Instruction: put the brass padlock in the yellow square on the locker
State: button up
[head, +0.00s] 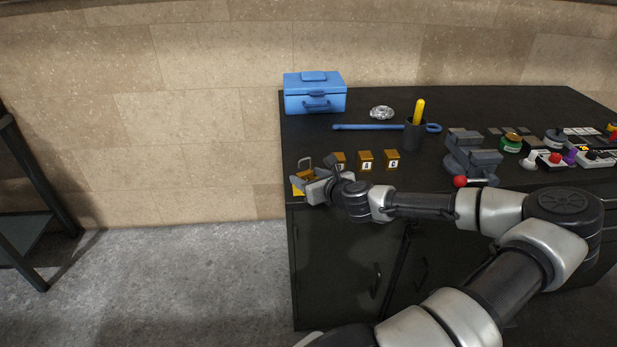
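The brass padlock (305,174) is at the front left corner of the dark locker top, with its grey shackle pointing up. The yellow square (297,190) shows in part under and beside it; the rest is hidden by the padlock and my gripper. My gripper (311,175) is at the padlock, reaching in from the right, with its fingers around the body. Whether the fingers press on the padlock, and whether its base touches the square, is too small to tell.
Several small brass blocks with white labels (365,161) stand just right of my gripper. A grey vise (472,153) stands further right. The locker's left edge is close by.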

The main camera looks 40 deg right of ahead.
jog(key=shift+o, duration=0.6)
jog(key=shift+r, duration=0.15)
jog(key=shift+s+r, duration=0.1)
jog(key=shift+r, duration=0.05)
jog(key=p+v, duration=0.1)
jog(key=v, duration=1)
jog(key=shift+s, duration=0.4)
jog(key=shift+a, duration=0.15)
